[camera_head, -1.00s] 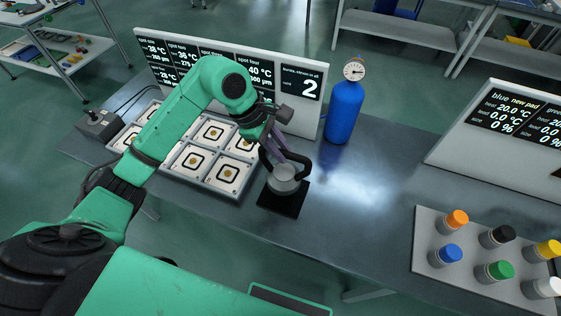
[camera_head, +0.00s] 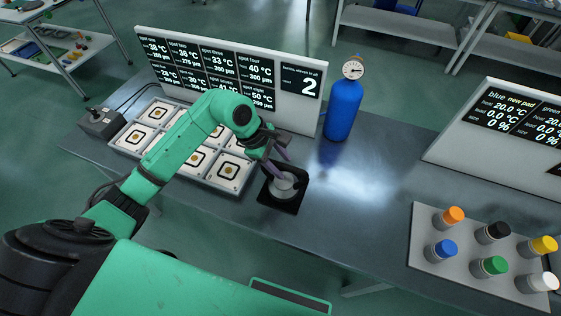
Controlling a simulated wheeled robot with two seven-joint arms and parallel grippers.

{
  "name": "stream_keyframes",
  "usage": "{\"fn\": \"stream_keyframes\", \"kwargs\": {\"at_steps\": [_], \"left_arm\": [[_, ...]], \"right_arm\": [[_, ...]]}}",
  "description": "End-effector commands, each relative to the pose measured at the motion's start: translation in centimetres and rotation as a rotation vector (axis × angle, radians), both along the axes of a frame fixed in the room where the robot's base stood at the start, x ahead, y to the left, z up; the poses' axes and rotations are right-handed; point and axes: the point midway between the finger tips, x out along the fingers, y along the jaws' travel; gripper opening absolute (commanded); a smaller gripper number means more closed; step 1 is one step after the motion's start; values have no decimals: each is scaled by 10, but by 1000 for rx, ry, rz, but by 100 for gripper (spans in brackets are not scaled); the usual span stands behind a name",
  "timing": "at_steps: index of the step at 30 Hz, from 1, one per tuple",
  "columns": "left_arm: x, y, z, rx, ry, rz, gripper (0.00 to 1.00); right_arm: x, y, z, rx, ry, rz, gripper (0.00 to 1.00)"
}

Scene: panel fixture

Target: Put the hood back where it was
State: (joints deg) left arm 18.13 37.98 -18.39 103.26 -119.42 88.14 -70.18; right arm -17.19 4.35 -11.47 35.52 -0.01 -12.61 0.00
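A grey round metal piece (camera_head: 283,187), which looks like the hood, sits on a black square pad (camera_head: 296,205) on the bench, right of the white tile tray. My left gripper (camera_head: 277,168) is right over this piece, reaching down from the upper left. Its dark and purple parts hide the piece's far upper side. I cannot tell whether the fingers are shut on it or apart from it. My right gripper is not in view.
A tray of white tiles (camera_head: 228,172) lies under my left arm, with a display panel (camera_head: 297,105) behind it. A blue gas bottle (camera_head: 342,112) with a gauge stands behind right. A rack of coloured caps (camera_head: 425,222) is at right; the bench (camera_head: 372,185) between is clear.

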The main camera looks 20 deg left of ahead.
Motion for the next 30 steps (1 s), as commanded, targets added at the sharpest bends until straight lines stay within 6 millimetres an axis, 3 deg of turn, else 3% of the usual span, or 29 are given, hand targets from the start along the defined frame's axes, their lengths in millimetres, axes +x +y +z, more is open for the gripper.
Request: {"fn": "stream_keyframes", "kwargs": {"at_steps": [6, 8, 21, 30], "left_arm": [[0, 0, 5, -1, 0, 0, 53], [0, 4, 9, 2, -3, 1, 53], [-16, 45, 103, 1, -3, 1, 53], [-18, 48, 112, -1, 1, -1, 53]], "right_arm": [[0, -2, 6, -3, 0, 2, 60], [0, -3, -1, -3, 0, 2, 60], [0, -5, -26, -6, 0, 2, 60], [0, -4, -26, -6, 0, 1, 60]]}}
